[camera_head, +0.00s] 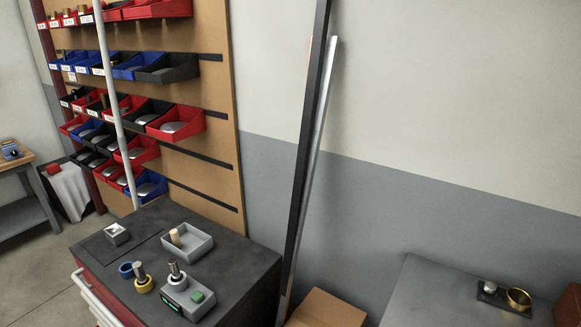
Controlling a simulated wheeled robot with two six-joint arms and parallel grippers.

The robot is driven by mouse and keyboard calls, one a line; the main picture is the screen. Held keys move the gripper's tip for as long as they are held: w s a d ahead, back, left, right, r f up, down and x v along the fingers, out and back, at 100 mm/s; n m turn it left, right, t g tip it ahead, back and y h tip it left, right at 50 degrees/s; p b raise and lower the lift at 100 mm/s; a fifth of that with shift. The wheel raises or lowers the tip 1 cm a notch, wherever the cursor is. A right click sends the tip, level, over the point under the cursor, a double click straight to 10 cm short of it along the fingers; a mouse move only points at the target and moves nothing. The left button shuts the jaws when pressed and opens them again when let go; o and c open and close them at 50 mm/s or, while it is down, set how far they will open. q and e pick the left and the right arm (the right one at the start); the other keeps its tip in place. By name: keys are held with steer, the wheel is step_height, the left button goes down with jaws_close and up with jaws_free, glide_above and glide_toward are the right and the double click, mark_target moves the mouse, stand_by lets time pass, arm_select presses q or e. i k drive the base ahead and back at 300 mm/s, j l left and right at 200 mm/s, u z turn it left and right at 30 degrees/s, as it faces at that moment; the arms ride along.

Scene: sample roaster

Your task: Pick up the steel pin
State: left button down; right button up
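Two upright pins stand on the dark top of the red cabinet (235,262). One silver, steel-looking pin (175,270) stands at the grey device with a green block (197,296). The other, a darker metallic pin (140,271), stands in a yellow ring (144,286) just left of it. I cannot tell from this view which one is the steel pin named in the task. Neither of my grippers shows in the view.
A grey tray (203,247) holding a tan cylinder (175,237), a blue ring (126,270) and a small metal box (116,234) share the cabinet top. A bin rack (222,120) stands behind. A cardboard box (328,310) and a grey table (425,300) are at right.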

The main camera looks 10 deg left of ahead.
mark_target(173, 266)
steer(key=k+j, duration=0.1)
steer(key=j, duration=0.25)
steer(key=k+j+u, duration=0.1)
steer(key=j, duration=0.3)
steer(key=k+j, duration=0.15)
steer(key=j, duration=0.2)
steer(key=k+j+u, duration=0.1)
steer(key=j, duration=0.3)
steer(key=k+j, duration=0.1)
steer(key=j, duration=0.25)
